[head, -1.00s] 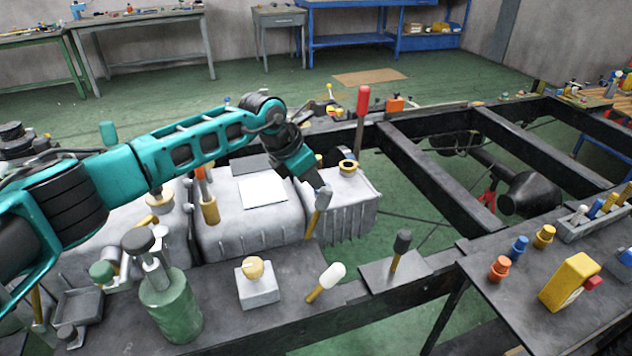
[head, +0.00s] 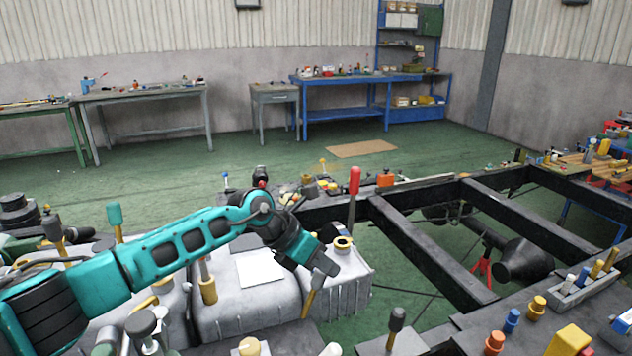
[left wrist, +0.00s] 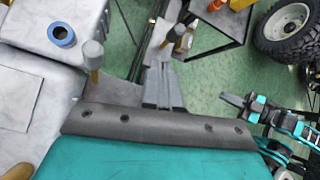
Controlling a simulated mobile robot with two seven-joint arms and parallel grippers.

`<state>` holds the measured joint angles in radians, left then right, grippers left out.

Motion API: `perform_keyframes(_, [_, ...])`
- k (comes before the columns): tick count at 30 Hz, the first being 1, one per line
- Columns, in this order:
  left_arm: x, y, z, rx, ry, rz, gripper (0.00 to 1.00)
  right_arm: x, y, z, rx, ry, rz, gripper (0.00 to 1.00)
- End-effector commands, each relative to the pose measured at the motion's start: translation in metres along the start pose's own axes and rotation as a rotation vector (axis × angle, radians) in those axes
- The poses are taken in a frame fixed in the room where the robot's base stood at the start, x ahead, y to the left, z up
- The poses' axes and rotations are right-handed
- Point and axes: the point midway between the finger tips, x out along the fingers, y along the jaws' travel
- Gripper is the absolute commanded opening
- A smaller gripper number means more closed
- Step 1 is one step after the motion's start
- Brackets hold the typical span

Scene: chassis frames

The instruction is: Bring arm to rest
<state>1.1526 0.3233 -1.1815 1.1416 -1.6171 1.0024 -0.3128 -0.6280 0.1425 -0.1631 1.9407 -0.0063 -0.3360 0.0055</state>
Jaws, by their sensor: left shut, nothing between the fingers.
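My left arm reaches in from the left in the head view. Its gripper (head: 322,270) is shut and empty, above the right part of the grey ribbed tank (head: 350,285). A wooden-handled tool (head: 308,302) shows just below it, its upper end hidden by the gripper. In the left wrist view, the left gripper's closed fingers (left wrist: 163,88) point away, and a grey-headed mallet (left wrist: 93,52) stands left of them, apart. A second teal and black arm end, apparently my right gripper (left wrist: 240,107), shows at the right; its jaws are too small to read.
The black chassis frame (head: 425,245) spans the right side, with open gaps over green floor. A red-handled tool (head: 354,190) stands upright behind the gripper. A white sheet (head: 262,268) lies on the tank. Bottles and a tool tray (head: 585,290) occupy the right front.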

Motion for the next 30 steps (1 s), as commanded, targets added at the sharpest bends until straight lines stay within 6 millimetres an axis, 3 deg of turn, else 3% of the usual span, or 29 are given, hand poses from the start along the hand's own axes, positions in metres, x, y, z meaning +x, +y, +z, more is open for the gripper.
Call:
perform_keyframes(1, [0.019,-0.027,-0.005,-0.078,-0.068,-0.102,0.00,0.000,0.000,-0.001,0.000,0.001,0.000,0.00])
perform_keyframes(3, [0.034,-0.061,-0.004,-0.206,-0.180,-0.236,0.00,0.001,0.000,-0.002,-0.001,0.003,0.001,0.00])
perform_keyframes(6, [0.041,-0.097,0.000,-0.418,-0.336,-0.404,0.00,0.001,0.001,-0.003,-0.001,0.006,0.001,0.00])
perform_keyframes(9, [0.039,-0.118,0.001,-0.658,-0.479,-0.549,0.00,0.002,0.001,-0.003,-0.001,0.006,0.001,0.00])
perform_keyframes(12, [0.031,-0.123,-0.004,-0.921,-0.614,-0.666,0.00,0.002,0.001,-0.003,-0.001,0.006,0.001,0.00])
perform_keyframes(17, [0.017,-0.106,-0.033,-1.375,-0.808,-0.793,0.00,0.001,0.001,-0.003,-0.001,0.006,0.001,0.00])
perform_keyframes(20, [0.011,-0.088,-0.068,-1.673,-0.914,-0.835,0.00,0.001,0.001,-0.003,-0.001,0.006,0.001,0.00])
perform_keyframes(23, [0.007,-0.071,-0.115,-1.978,-1.010,-0.846,0.00,0.001,0.001,-0.003,-0.001,0.005,0.001,0.00])
perform_keyframes(27, [0.004,-0.057,-0.198,-2.403,-1.125,-0.808,0.00,0.001,0.001,-0.003,-0.001,0.005,0.001,0.00])
perform_keyframes(30, [0.002,-0.060,-0.260,-2.687,-1.189,-0.751,0.00,0.001,0.001,-0.002,-0.001,0.004,0.001,0.00])
